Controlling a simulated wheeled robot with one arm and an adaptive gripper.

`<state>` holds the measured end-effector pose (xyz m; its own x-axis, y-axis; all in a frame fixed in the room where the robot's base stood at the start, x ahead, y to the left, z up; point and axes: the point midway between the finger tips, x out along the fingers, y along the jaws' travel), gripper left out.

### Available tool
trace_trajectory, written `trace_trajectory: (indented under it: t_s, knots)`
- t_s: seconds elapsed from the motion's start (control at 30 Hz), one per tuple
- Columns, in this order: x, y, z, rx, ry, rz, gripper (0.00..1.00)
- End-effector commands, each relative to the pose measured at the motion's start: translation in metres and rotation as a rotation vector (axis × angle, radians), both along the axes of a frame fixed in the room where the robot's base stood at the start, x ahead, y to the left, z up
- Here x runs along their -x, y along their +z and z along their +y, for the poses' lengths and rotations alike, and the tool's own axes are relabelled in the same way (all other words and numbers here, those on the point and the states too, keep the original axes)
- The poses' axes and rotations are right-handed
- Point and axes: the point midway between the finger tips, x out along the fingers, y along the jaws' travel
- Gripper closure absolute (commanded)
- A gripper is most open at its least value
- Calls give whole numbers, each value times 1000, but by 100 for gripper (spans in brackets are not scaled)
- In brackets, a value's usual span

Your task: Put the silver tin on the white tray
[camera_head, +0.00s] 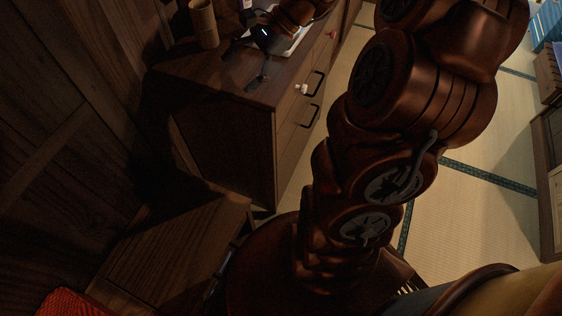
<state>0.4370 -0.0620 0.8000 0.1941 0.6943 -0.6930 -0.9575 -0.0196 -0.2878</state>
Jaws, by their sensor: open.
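My gripper (242,66) is at the top of the camera_head view, low over the dark wooden cabinet top. Its two black fingers are spread apart, with nothing visible held between them. The white tray (291,46) lies on the cabinet top, just right of my gripper and partly hidden behind it and the arm. I cannot make out the silver tin; it may be hidden by the arm or outside the picture.
A tan wooden cup (203,24) stands on the cabinet top (195,68), left of my gripper. The cabinet front has drawers with black handles. A lower wooden surface (175,250) is at lower left, with a red woven item (72,303). Tatami floor (480,200) is open at right.

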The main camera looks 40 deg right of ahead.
Motion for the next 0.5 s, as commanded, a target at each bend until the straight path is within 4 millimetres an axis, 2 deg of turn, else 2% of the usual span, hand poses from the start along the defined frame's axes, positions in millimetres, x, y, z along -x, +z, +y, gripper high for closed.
trace_trajectory:
  t_s: [0.03,0.1,0.2,0.33,0.5]
  knots:
    - [15,-3,22,56,105,-15,17]
    - [38,-8,45,127,243,-36,17]
    - [71,-17,69,228,440,-69,17]
    - [116,-28,86,347,695,-109,17]
    - [172,-41,87,485,1018,-155,17]
